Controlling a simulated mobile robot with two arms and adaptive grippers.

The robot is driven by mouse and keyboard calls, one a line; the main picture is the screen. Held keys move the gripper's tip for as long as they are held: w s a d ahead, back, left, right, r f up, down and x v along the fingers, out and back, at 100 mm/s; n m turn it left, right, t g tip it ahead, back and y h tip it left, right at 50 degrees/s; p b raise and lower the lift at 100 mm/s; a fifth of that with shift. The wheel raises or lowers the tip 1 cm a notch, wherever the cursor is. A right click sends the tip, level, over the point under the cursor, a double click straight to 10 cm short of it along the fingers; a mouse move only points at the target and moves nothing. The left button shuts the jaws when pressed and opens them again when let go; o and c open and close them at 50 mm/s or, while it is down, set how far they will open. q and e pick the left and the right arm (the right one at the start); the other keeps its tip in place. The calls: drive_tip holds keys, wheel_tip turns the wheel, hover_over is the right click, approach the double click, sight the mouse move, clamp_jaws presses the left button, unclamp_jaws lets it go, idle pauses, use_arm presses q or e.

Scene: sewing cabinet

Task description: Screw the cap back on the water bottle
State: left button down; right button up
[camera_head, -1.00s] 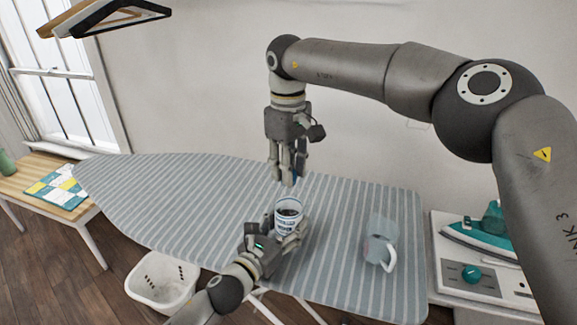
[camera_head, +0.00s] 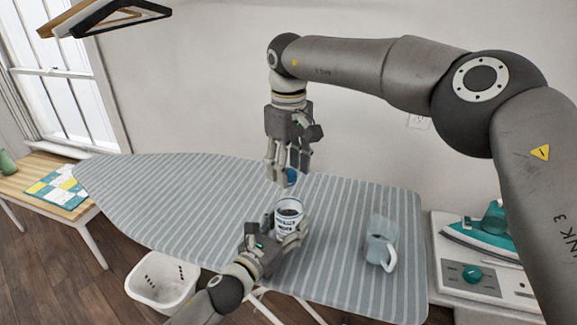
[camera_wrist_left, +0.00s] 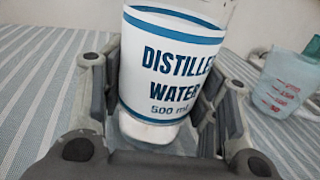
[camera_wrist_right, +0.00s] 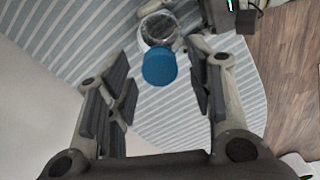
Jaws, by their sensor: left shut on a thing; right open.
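The distilled water bottle (camera_head: 288,218) stands upright and uncapped on the ironing board. My left gripper (camera_head: 282,238) is shut around its lower part; the left wrist view shows its fingers on both sides of the label (camera_wrist_left: 168,72). The blue cap (camera_head: 291,176) is by the fingertips of my right gripper (camera_head: 287,177), beyond the bottle's mouth in the head view. In the right wrist view the cap (camera_wrist_right: 160,66) appears between the open, spread fingers, close to the bottle mouth (camera_wrist_right: 158,28). I cannot tell whether it touches a finger or rests on the board.
A translucent measuring jug (camera_head: 381,240) stands on the ironing board (camera_head: 190,195) to the bottle's right. A teal iron (camera_head: 485,238) is on the stand at far right. A white basket (camera_head: 162,282) is on the floor. The board's left part is clear.

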drive_tip(key=shift+r, duration=2.2)
drive_tip(key=shift+c, duration=0.3)
